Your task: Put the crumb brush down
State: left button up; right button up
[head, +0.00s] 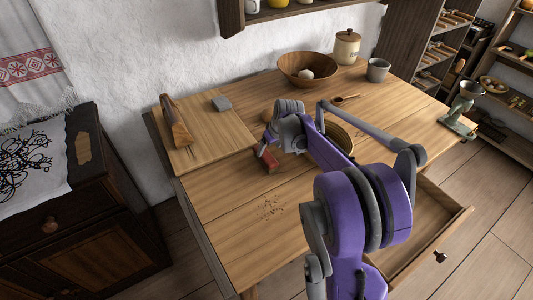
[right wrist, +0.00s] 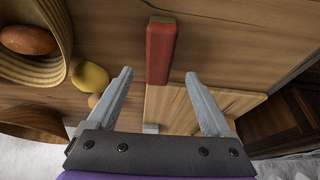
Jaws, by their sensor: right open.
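The crumb brush (head: 271,162), seen as a red block-like piece, lies on the wooden table (head: 215,205) just right of the cutting board. In the right wrist view the red piece (right wrist: 160,50) shows ahead of the gap between my fingers, with no finger seen touching it. My right gripper (right wrist: 158,88) is open and empty. In the head view the right gripper (head: 266,145) is close to the brush and partly hidden by my own arm. Any bristles cannot be made out. My left gripper is in neither view.
Crumbs (head: 271,207) lie on the clear front table area. A wooden bowl (head: 300,79), a jar (head: 346,48) and a cup (head: 378,70) stand behind. A drawer (head: 428,235) is open at the right.

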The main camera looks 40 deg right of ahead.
jog(key=v, duration=0.3)
jog(key=shift+r, duration=0.1)
jog(key=shift+s+a, duration=0.1)
jog(key=shift+a, duration=0.1)
jog(key=s+a+r, duration=0.1)
jog(key=s+a, duration=0.5)
jog(key=a, duration=0.2)
jog(key=s+a, duration=0.5)
jog(key=a, duration=0.4)
jog(key=s+a+f, duration=0.2)
jog(key=s+a, duration=0.2)
jog(key=s, duration=0.2)
jog(key=s+a+f+n, duration=0.1)
jog(key=s+a+f, duration=0.1)
jog(key=s+a, duration=0.2)
jog(key=s, duration=0.3)
jog(key=shift+s+f+t, duration=0.2)
jog(key=shift+f+t, duration=0.1)
jog(key=shift+f, duration=0.05)
jog(key=shift+a, duration=0.1)
